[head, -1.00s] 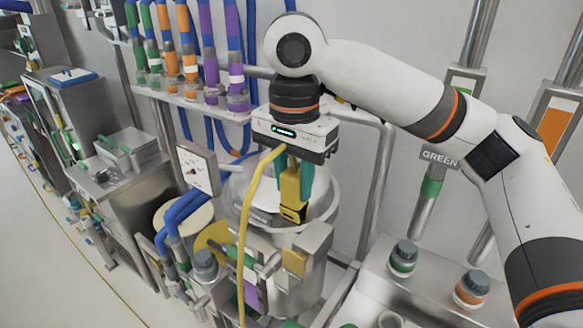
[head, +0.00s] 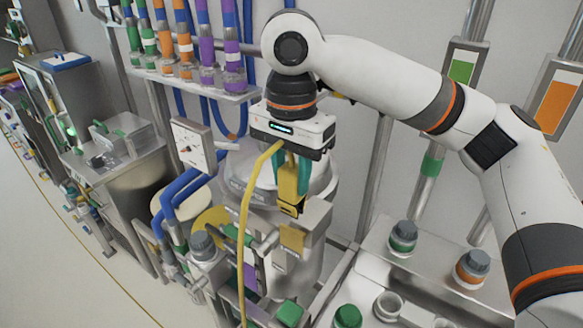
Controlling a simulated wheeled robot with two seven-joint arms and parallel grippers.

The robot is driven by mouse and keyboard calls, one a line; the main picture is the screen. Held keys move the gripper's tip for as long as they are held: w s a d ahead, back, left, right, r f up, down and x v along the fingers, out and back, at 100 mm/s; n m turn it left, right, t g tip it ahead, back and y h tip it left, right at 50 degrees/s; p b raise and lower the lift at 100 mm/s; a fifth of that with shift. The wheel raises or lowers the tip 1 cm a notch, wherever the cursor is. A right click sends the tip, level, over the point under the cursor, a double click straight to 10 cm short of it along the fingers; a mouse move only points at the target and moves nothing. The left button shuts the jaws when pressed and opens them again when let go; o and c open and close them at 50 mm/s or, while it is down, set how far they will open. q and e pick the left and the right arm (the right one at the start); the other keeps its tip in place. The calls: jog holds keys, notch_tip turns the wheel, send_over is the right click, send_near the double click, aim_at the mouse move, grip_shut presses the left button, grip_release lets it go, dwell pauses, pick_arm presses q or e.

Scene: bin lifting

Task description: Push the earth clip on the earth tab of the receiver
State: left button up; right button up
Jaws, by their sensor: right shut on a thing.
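My right gripper (head: 291,180) points down with teal fingers and is shut on the yellow earth clip (head: 289,186). A yellow cable (head: 245,215) runs from near the gripper down the front. The receiver (head: 322,232) is the steel vessel below and behind the clip. A small yellow plate (head: 292,237) on its front bracket lies just below the clip's lower end; it may be the earth tab. I cannot tell whether the clip touches the bracket. My left gripper is out of view.
A dial gauge (head: 192,143) and blue hoses (head: 180,195) stand left of the receiver. Striped pipes (head: 207,45) rise behind. A steel bench (head: 375,270) with capped ports is at the lower right. A green block (head: 289,313) sits at the bottom.

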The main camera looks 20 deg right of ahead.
aim_at(292, 200)
dwell(0.4)
jog(key=shift+f, duration=0.1)
jog(key=shift+f, duration=1.45)
jog(key=shift+f, duration=0.1)
jog(key=shift+f, duration=1.05)
jog(key=shift+f+p, duration=0.65)
jog(key=shift+f, duration=0.45)
